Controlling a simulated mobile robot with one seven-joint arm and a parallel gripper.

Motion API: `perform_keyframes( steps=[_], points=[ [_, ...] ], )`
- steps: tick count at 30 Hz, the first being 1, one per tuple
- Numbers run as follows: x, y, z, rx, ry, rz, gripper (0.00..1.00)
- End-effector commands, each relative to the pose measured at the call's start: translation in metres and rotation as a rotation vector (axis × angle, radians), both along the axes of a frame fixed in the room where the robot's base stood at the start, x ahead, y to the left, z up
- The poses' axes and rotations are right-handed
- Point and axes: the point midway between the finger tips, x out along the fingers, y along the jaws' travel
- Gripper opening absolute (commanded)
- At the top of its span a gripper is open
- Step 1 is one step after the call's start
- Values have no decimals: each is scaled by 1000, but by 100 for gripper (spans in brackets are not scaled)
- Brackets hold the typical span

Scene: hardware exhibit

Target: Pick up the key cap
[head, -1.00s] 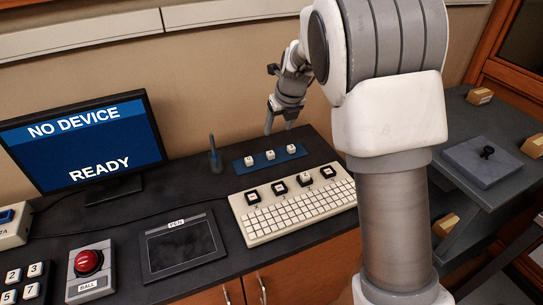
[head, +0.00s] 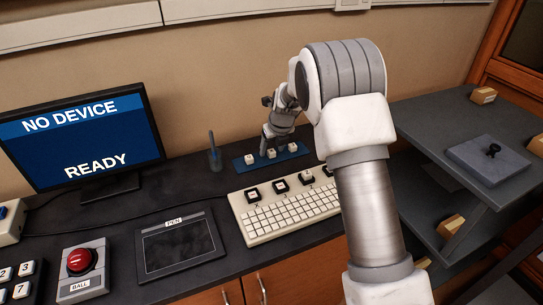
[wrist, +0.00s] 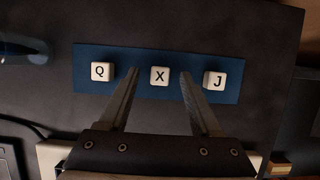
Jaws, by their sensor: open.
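Three white key caps sit in a row on a blue strip (wrist: 88,82) on the dark desk. In the wrist view they are the Q key cap (wrist: 102,71), the X key cap (wrist: 160,76) and the J key cap (wrist: 215,80). My gripper (wrist: 160,72) is open, its fingertips on either side of the X cap in the picture. Whether the fingers are down at the cap's height I cannot tell. In the head view my gripper (head: 268,151) is over the middle of the blue strip (head: 240,163), partly covering the middle cap.
A cream keyboard (head: 292,215) with black raised sockets lies in front of the strip. A pen in a holder (head: 214,155) stands to its left. A pen tablet (head: 180,243), a red ball device (head: 82,265) and a monitor (head: 85,140) are farther left. Shelves with small boxes (head: 483,95) are at right.

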Motion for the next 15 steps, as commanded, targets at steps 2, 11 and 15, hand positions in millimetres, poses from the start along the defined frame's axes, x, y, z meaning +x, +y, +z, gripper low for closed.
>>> perform_keyframes(
  steps=[2,11,15],
  points=[
    [2,1,-6,0,-1,0,65],
    [2,1,-5,0,-1,0,45],
    [2,1,-5,0,-1,0,20]
  ],
)
